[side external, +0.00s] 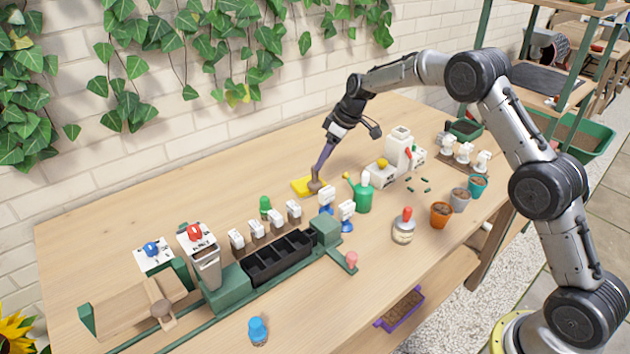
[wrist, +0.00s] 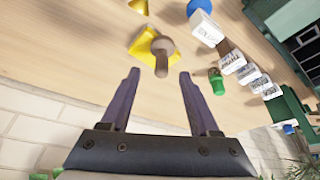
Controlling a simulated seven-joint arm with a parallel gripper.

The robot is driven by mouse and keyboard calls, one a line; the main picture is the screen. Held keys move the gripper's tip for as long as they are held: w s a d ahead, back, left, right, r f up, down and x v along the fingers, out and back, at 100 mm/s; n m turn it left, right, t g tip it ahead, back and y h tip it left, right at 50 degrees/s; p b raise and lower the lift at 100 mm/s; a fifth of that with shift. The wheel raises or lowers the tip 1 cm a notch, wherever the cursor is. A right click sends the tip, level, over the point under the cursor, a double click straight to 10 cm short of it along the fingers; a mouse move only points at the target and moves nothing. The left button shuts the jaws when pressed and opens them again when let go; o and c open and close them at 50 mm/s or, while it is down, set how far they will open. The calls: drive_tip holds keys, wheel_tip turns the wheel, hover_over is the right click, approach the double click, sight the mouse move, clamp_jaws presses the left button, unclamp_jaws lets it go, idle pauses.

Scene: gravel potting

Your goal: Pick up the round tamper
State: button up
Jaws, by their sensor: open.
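The round tamper (wrist: 162,50) is a brown piece with a rounded head and a handle. It stands on a yellow square pad (wrist: 143,40) in the wrist view. In the side view the tamper (side external: 315,186) is at the right part of the pad (side external: 299,187), directly below my fingers. My gripper (wrist: 159,76) is open, with its two purple fingers apart and the tamper's handle end showing between the fingertips. In the side view my gripper (side external: 319,173) points down at the tamper and partly hides it. I cannot tell whether the fingers touch it.
A green watering can (side external: 363,197) stands just right of the tamper. A small green piece (side external: 265,205) and several white-labelled blocks stand to the left. A black planter tray (side external: 278,262) lies in front. The table behind the pad is clear up to the brick wall.

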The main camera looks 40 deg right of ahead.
sight(315, 182)
drive_tip(key=shift+a+x, duration=0.1)
drive_tip(key=shift+x, duration=1.45)
drive_tip(key=shift+a+x, duration=0.15)
drive_tip(key=shift+x, duration=1.4)
drive_tip(key=shift+w+r, duration=0.1)
drive_tip(key=shift+w, duration=0.05)
drive_tip(key=shift+d, duration=0.1)
clamp_jaws()
